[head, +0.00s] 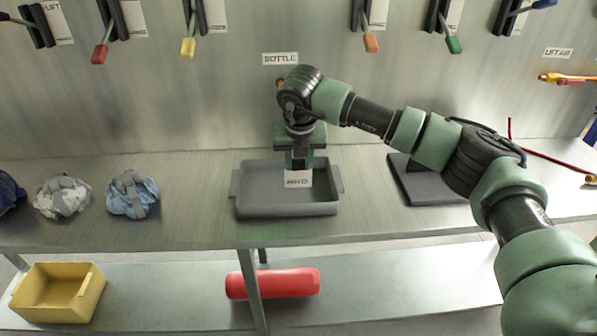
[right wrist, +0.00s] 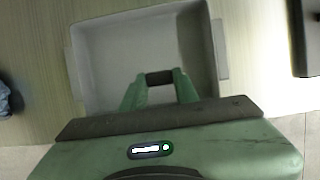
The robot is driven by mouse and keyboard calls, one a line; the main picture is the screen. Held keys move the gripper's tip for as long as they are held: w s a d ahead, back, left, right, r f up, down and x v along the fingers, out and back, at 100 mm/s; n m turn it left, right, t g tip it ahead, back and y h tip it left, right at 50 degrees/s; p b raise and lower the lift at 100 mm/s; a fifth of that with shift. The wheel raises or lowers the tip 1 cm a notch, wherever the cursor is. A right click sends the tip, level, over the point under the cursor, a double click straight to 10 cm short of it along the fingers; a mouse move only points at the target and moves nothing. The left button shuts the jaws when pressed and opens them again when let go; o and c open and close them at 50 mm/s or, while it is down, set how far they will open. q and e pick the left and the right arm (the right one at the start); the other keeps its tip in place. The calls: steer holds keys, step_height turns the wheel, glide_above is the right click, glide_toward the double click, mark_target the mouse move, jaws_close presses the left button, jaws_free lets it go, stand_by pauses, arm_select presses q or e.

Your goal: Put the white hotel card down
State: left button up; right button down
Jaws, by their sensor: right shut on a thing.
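The white hotel card (head: 298,179) hangs below my right gripper (head: 299,165), with small dark print on its face. My right gripper is shut on its upper part and points down over the grey tray (head: 285,210). The card shows in front of the tray's inside; whether it touches the tray floor I cannot tell. In the right wrist view my gripper's fingertips (right wrist: 160,77) are close together above the tray (right wrist: 110,62), and the card is not distinguishable there. My left gripper is not in view.
Blue (head: 132,194) and grey-white (head: 62,197) bundles lie left of the tray. A dark flat stand (head: 425,185) is to its right. A sign reading BOTTLE (head: 280,58) is on the wall behind. A yellow bin (head: 58,295) and red roll (head: 273,283) are on the lower shelf.

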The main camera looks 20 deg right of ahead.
mark_target(298, 178)
step_height(298, 178, down, 3)
steer(key=shift+f+p, duration=0.2)
steer(key=shift+p, duration=0.3)
steer(key=shift+f, duration=0.4)
steer(key=shift+f, duration=0.2)
steer(key=c, duration=1.1)
jaws_free()
steer(key=shift+r, duration=0.1)
steer(key=shift+o, duration=0.2)
steer(key=shift+r, duration=0.1)
steer(key=b+v, duration=0.3)
steer(key=v, duration=0.9)
